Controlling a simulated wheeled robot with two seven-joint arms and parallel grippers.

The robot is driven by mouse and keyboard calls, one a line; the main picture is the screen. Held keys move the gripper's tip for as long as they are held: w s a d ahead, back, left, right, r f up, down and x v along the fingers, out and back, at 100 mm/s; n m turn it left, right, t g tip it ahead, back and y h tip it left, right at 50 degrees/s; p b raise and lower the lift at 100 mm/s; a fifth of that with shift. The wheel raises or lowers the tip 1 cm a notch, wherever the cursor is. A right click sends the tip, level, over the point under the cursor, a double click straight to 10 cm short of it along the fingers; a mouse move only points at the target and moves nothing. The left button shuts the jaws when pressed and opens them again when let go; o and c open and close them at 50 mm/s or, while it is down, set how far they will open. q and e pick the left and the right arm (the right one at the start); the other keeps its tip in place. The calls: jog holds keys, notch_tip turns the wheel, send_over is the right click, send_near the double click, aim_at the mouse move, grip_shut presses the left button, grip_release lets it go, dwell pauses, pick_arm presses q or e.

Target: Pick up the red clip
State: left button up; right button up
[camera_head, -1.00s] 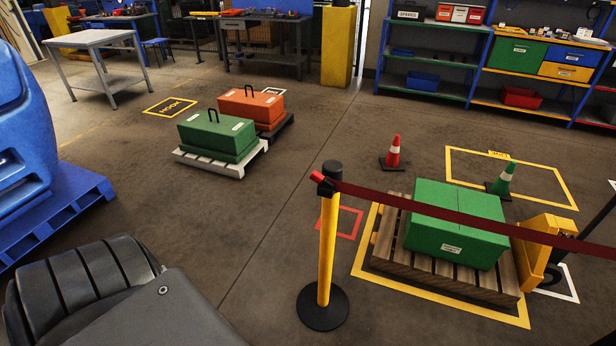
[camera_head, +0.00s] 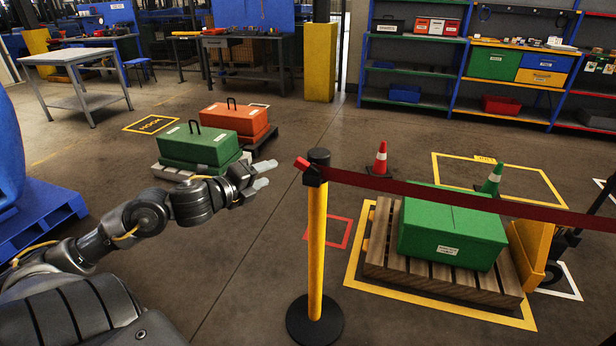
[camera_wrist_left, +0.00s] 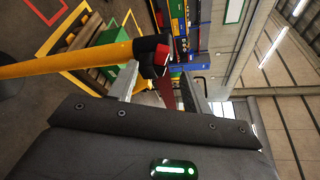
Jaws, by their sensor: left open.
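The red clip (camera_head: 302,163) sticks out to the left of the black head of a yellow post (camera_head: 317,240), at the end of a dark red belt (camera_head: 450,195). My left gripper (camera_head: 265,175) is open and empty, to the left of the clip, with a gap between them. Its pale fingers point right toward the post. In the left wrist view, the red clip (camera_wrist_left: 161,54) and the post's black head show just beyond and between the two open fingers. My right gripper is not in view.
The belt runs right across a green box (camera_head: 450,235) on a wooden pallet. Red (camera_head: 380,160) and green (camera_head: 492,180) cones stand behind it. A green case (camera_head: 198,145) and an orange case (camera_head: 235,120) stand behind my left arm.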

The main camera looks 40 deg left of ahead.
aim_at(307, 168)
pick_arm(q)
jog(key=w+f, duration=0.1)
jog(key=w, duration=0.9)
jog(key=shift+w+d+f, duration=0.25)
jog(key=shift+w+d, duration=0.05)
jog(key=shift+d, duration=0.15)
grip_shut()
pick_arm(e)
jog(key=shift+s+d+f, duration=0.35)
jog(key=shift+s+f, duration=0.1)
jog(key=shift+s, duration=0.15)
